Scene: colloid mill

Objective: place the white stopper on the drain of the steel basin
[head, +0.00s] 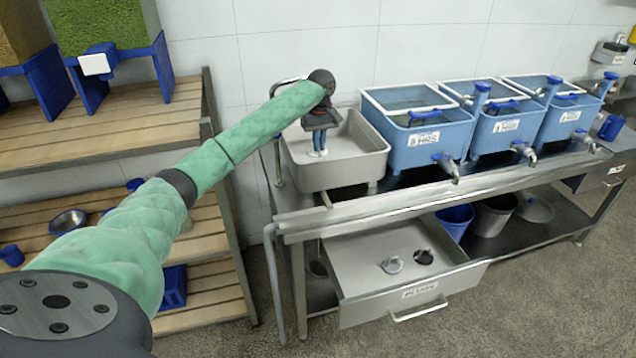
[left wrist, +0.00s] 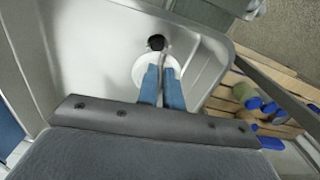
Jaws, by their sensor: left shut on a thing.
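The steel basin (head: 305,175) stands at the left end of the steel bench. My left gripper (head: 319,143) points down into it, its blue fingers shut on the white stopper (head: 317,154). In the left wrist view the stopper is a white disc (left wrist: 139,70) at the tips of the blue fingers (left wrist: 163,84). The dark drain (left wrist: 157,42) shows just beyond the disc's edge, and the disc may hide part of it. I cannot tell how high the stopper is above the basin floor. In the head view the drain is hidden. My right gripper is not in view.
An open drawer (head: 365,268) below the basin holds a grey stopper (head: 392,265) and a black stopper (head: 424,257). Several blue tanks (head: 415,145) with taps stand right of the basin. A wooden shelf rack (head: 120,140) stands left. The basin's walls surround the gripper.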

